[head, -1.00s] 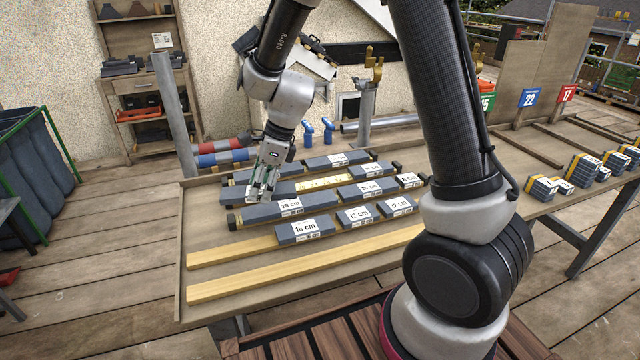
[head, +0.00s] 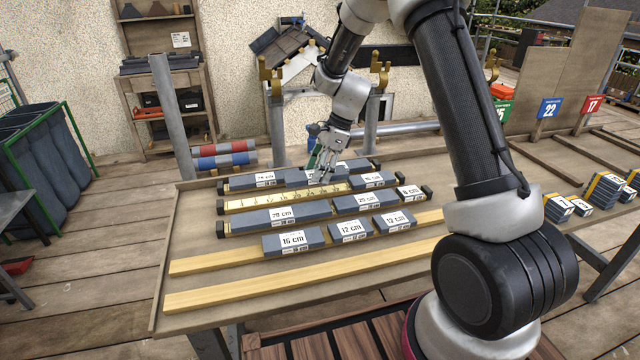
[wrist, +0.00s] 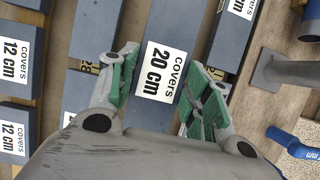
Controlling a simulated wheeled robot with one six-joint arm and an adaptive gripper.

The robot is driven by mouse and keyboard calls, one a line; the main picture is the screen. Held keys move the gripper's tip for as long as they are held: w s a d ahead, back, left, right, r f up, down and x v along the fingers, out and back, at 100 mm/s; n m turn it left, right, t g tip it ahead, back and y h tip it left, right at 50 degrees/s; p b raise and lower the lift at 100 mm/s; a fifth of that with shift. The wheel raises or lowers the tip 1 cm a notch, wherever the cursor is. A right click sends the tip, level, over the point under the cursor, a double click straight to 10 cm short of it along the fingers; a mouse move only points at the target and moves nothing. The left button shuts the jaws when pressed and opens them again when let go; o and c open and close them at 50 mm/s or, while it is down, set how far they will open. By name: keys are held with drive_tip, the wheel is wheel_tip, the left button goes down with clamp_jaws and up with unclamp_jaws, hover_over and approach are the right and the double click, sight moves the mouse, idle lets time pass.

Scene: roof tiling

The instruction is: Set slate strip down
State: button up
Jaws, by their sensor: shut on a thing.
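My gripper (head: 322,168) is over the back rows of the bench. Its green-padded fingers (wrist: 162,98) are on both sides of a dark grey slate strip. In the wrist view the held strip (wrist: 185,22) has a white label reading "covers 20 cm". In the head view the held strip (head: 300,177) lies low and level, between the backmost row and the yellow marked batten (head: 270,201). Part of it is hidden by the fingers. I cannot tell whether it touches what is below. Slate strip (head: 372,180) lies at the right of the marked batten.
The row in front holds 28 cm (head: 270,220), 20 cm (head: 358,203) and 6 cm (head: 408,193) strips. Nearer are 16 cm (head: 293,241) and two 12 cm strips. The front batten (head: 290,277) is bare. Metal posts (head: 276,125) stand behind the bench.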

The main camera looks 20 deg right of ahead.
sight(319, 191)
drive_tip(key=shift+f, duration=2.15)
drive_tip(key=o, duration=1.2)
drive_tip(key=shift+f, duration=0.15)
